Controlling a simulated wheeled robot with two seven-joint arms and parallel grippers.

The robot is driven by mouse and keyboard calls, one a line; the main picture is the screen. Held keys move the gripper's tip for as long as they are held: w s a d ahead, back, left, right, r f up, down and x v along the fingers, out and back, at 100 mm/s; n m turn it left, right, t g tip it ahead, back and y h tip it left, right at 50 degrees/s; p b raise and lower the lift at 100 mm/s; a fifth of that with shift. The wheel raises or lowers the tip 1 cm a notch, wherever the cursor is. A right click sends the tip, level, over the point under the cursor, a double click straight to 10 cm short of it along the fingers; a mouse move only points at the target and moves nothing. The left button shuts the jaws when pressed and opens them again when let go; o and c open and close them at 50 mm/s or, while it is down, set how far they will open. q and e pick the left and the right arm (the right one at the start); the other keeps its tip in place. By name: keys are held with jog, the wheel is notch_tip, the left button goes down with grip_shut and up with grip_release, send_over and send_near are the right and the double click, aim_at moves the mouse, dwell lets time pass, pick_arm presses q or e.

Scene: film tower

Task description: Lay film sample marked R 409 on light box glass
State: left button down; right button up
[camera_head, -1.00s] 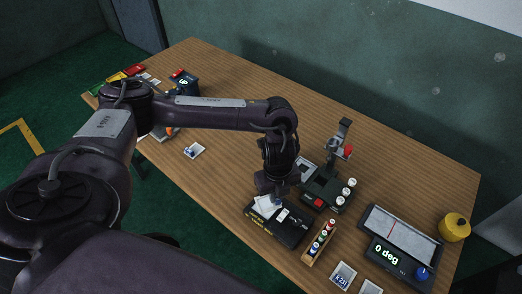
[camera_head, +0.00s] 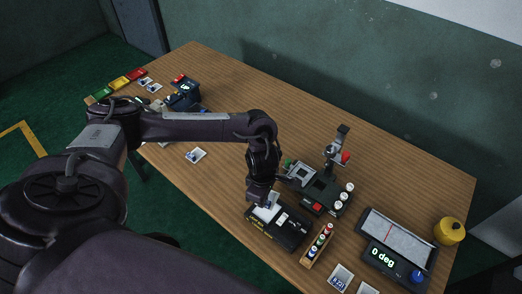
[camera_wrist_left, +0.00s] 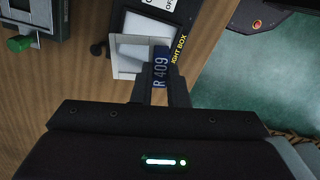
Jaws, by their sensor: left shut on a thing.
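My left gripper (camera_head: 263,200) is shut on the film sample marked R 409, just over the light box (camera_head: 291,231). In the left wrist view the film sample (camera_wrist_left: 130,58) is a clear square in a pale frame, with a blue R 409 tab (camera_wrist_left: 161,68) between the fingertips. It overlaps part of the white light box glass (camera_wrist_left: 146,26). Whether the sample touches the glass, I cannot tell. The black light box (camera_wrist_left: 181,22) has yellow lettering along its edge. My right gripper is not in view.
A dark instrument (camera_head: 324,190) with white knobs stands just behind the light box. A wooden rack (camera_head: 317,245) of small bottles is close on its right. An angle gauge (camera_head: 398,245) reading 0 deg and a yellow container (camera_head: 449,232) are farther right. Another sample (camera_head: 196,155) lies left on bare table.

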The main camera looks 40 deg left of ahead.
pick_arm(q)
jog(key=shift+s+a+m, duration=0.1)
jog(key=shift+a+m, duration=0.1)
jog(key=shift+m, duration=0.9)
jog(key=shift+f+m, duration=0.15)
jog(key=shift+m, duration=0.15)
jog(key=shift+f+b, duration=1.55)
jog(key=shift+f, duration=0.8)
jog(key=shift+f+b, duration=0.35)
jog(key=shift+b, duration=0.1)
jog(key=shift+f+b, duration=0.15)
jog(key=shift+b, duration=0.35)
jog(key=shift+f+b, duration=0.15)
jog(key=shift+b, duration=0.15)
